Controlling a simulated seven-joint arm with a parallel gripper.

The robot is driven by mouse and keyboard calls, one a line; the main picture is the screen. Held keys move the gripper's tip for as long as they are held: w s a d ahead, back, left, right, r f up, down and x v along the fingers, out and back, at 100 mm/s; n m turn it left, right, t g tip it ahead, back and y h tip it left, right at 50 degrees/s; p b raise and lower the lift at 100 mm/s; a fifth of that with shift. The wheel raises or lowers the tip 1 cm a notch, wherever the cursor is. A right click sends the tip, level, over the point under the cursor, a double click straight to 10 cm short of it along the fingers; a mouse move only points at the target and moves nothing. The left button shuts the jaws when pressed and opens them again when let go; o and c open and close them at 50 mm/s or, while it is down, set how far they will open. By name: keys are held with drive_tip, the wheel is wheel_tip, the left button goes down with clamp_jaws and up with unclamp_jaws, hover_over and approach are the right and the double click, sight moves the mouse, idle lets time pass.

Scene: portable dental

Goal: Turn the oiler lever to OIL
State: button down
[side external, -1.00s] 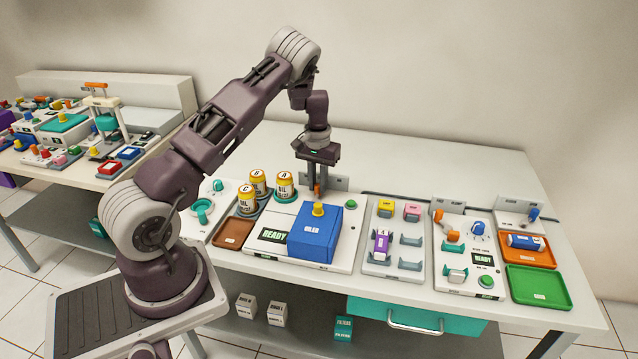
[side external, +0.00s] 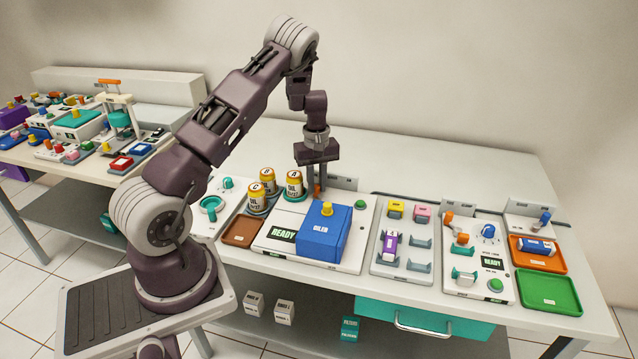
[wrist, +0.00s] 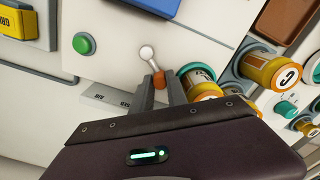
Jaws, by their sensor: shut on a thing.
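The blue oiler (side external: 325,230) stands on a white panel with a READY display (side external: 283,234). The oiler lever, orange-tipped with a silver ball pivot (wrist: 147,52), is behind it at the panel's back; its orange tip (wrist: 159,80) also shows in the side view (side external: 317,190). My gripper (wrist: 161,90) points down and is shut on the lever's orange tip. The lever leans to the left in the side view. A grey label plate (wrist: 105,97) is beside my fingers in the wrist view; my gripper hides part of its text.
Yellow oil cans (side external: 294,184) stand close to the left of my gripper. A green button (side external: 360,204) is on the panel's right. A grey holder tray (side external: 405,237) lies farther right.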

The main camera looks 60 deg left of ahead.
drive_tip(key=shift+s+n, duration=0.1)
drive_tip(key=shift+n, duration=0.3)
drive_tip(key=c, duration=1.3)
unclamp_jaws()
